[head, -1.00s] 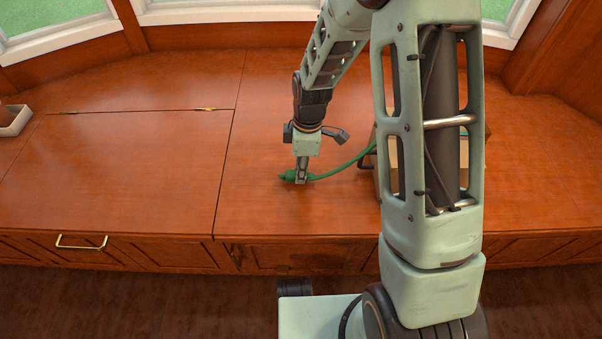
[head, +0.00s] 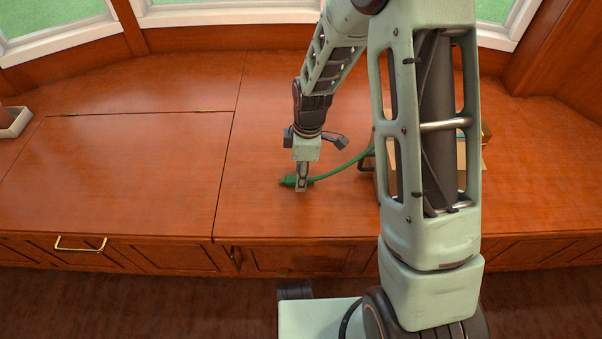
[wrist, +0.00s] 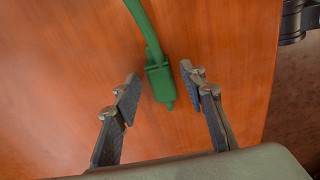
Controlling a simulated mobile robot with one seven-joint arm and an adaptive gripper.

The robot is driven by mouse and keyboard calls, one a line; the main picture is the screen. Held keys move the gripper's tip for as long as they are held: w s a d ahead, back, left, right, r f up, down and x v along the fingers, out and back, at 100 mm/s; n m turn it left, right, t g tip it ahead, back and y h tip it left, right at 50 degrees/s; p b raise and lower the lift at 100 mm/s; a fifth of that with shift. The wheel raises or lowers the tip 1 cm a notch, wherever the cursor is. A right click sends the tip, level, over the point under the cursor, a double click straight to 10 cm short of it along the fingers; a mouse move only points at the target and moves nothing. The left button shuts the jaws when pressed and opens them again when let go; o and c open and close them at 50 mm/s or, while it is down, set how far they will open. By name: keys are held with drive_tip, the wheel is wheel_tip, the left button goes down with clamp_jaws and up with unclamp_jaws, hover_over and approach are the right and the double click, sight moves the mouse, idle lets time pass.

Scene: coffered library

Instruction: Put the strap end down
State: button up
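The green strap end (head: 286,183) is at the front part of the wooden bench top, with its green strap (head: 345,166) curving back to the right behind my arm. In the wrist view the strap end (wrist: 161,84) appears to lie on the wood, between my two fingers. There is a visible gap on both sides of it. My gripper (head: 301,188) is open, pointing down at the strap end. Its fingertips also show in the wrist view (wrist: 161,78). In the head view a finger hides part of the strap end.
A tan box (head: 474,153) stands on the bench to the right, mostly hidden by my arm. A small light tray (head: 17,124) sits at the far left. A hinged lid panel (head: 110,170) is clear. The bench's front edge is close to my gripper.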

wheel_tip(320, 180, up, 12)
drive_tip(key=d+p, duration=0.1)
drive_tip(key=p, duration=0.2)
idle(0.4)
